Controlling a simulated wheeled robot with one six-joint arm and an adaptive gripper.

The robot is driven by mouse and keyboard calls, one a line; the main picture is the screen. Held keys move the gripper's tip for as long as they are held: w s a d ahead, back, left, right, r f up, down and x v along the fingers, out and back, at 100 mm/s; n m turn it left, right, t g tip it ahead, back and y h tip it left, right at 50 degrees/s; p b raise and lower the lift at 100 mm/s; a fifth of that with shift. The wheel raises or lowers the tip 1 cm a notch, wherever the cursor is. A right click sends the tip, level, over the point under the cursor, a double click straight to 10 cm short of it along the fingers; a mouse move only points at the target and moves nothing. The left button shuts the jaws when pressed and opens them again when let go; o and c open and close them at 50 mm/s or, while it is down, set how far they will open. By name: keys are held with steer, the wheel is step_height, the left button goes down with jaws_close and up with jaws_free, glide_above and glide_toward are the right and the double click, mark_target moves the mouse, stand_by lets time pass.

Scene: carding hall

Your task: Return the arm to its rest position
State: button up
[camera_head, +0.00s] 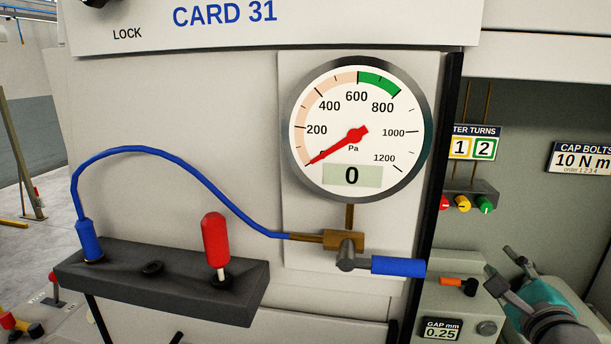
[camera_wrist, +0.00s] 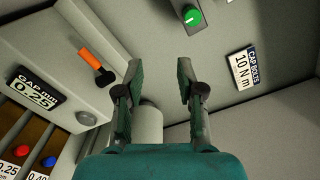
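My gripper (camera_head: 508,268) is at the lower right of the head view, in front of the machine's recessed panel. In the wrist view my gripper (camera_wrist: 160,72) shows two fingers spread apart with nothing between them. The teal wrist body fills the bottom of that view. The orange-handled lever (camera_head: 459,283) is just left of the gripper in the head view and also shows in the wrist view (camera_wrist: 90,59). The gripper appears apart from it. Most of my arm is outside the frames.
A gauge (camera_head: 355,125) reads 0. A blue hose (camera_head: 150,150) runs from a black block (camera_head: 165,280) with a red-handled lever (camera_head: 216,240) to a brass valve with a blue handle (camera_head: 397,266). Colored knobs (camera_head: 463,203) and a gap display (camera_head: 442,329) are near my gripper.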

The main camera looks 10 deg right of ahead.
steer(key=s+a+f+n+y, duration=0.1)
steer(key=s+a+f+n, duration=0.3)
steer(key=f, duration=0.4)
steer(key=s+a+f+n+g, duration=0.1)
steer(key=s+a+f+n, duration=0.35)
steer(key=f, duration=0.45)
steer(key=s+a+f+n+y, duration=0.1)
steer(key=s+a+f+n, duration=0.35)
steer(key=f, duration=0.35)
steer(key=s+a+f+n+y, duration=0.1)
steer(key=s+a+n, duration=0.3)
steer(key=s, duration=0.9)
steer(key=s+a+f+n+g+y, duration=0.1)
steer(key=s+a+f+n, duration=0.2)
steer(key=s+n, duration=0.7)
steer(key=s+f, duration=0.1)
steer(key=s, duration=0.1)
steer(key=shift+s+a+f+y, duration=0.3)
steer(key=shift+s+a, duration=0.05)
